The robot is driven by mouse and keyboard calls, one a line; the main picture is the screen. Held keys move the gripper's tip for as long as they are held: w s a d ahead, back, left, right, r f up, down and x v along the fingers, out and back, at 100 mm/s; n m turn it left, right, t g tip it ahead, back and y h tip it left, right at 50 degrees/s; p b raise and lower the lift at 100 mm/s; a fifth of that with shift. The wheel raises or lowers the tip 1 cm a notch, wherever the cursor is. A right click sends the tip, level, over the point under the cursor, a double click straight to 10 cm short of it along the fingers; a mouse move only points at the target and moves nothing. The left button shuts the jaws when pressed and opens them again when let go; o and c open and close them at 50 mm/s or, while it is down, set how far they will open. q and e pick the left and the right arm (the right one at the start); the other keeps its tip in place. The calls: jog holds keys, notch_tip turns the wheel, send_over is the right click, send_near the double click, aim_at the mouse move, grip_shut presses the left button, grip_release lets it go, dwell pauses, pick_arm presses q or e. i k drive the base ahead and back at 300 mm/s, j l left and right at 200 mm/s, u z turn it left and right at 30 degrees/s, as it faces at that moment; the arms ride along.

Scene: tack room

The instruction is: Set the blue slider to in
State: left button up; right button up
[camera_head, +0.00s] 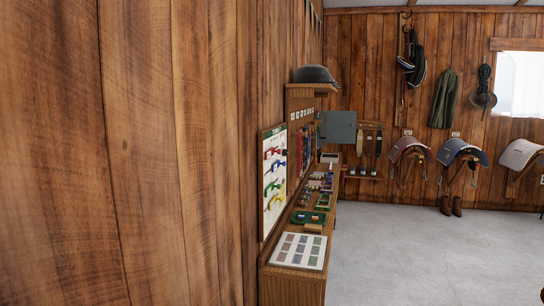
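The blue piece (276,165) is second from the top, below the red piece (272,153). It looks like the blue slider, but it is too small and slanted for me to tell its position. Neither of my grippers is in view.
A wooden wall (150,150) fills the left, close by. A narrow wooden bench (290,285) runs along it, holding a card sheet (300,251) and several small items. A grey cabinet door (337,127) stands out above it. Saddles hang at the back.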

aim_at(277, 165)
jog(key=i+l+u, duration=0.2)
jog(key=i+l, duration=0.15)
jog(key=i, duration=0.2)
jog(key=i+l+u, duration=0.2)
jog(key=i+l, duration=0.2)
jog(key=i+l+u, duration=0.2)
jog(key=i+l, duration=0.35)
jog(key=i+l+u, duration=0.2)
jog(key=i+l, duration=0.25)
jog(key=l, duration=0.15)
jog(key=i+l+u, duration=0.2)
jog(key=i+l, duration=0.2)
jog(key=l, duration=0.2)
